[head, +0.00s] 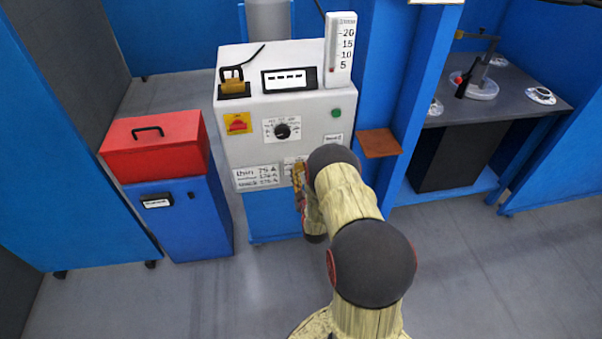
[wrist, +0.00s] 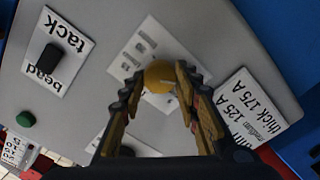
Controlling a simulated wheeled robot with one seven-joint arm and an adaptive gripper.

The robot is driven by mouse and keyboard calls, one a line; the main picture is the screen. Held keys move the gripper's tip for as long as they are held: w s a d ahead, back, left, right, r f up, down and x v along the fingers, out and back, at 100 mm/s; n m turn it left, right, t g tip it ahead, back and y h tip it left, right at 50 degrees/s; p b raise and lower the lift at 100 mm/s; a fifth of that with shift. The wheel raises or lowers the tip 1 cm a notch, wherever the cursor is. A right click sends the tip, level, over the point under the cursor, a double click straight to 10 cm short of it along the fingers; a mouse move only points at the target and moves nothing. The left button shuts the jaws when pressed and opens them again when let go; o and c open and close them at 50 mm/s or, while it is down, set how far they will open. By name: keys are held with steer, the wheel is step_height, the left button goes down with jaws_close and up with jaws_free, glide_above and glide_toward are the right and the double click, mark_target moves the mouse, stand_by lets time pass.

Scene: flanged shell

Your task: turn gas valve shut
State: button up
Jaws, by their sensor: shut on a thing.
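A round yellow knob (wrist: 159,76), which looks like the gas valve, sits on a white marked plate (wrist: 131,60) on the grey machine's front. My gripper (wrist: 158,88) has its two ribbed fingers on either side of this knob and is shut on it. A pale line shows on the knob's near side; I cannot tell from it whether the valve is open or shut. In the head view my gripper (head: 299,182) is at the lower front of the machine, and my arm hides the knob.
The grey machine (head: 240,157) carries a red switch (head: 238,123), a black dial (head: 282,130) and a green button (head: 335,112). A current label (wrist: 258,106) and a tack/bead switch (wrist: 49,58) flank the knob. A brown shelf (head: 379,143) juts out at right; a blue cabinet (head: 190,225) stands at left.

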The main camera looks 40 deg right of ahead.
steer(key=shift+f, duration=0.1)
stand_by(0.3)
steer(key=o, duration=1.1)
steer(key=shift+o, duration=0.2)
steer(key=shift+s, duration=0.1)
steer(key=v, duration=1.1)
steer(key=shift+s+a, duration=0.15)
steer(key=shift+s, duration=0.2)
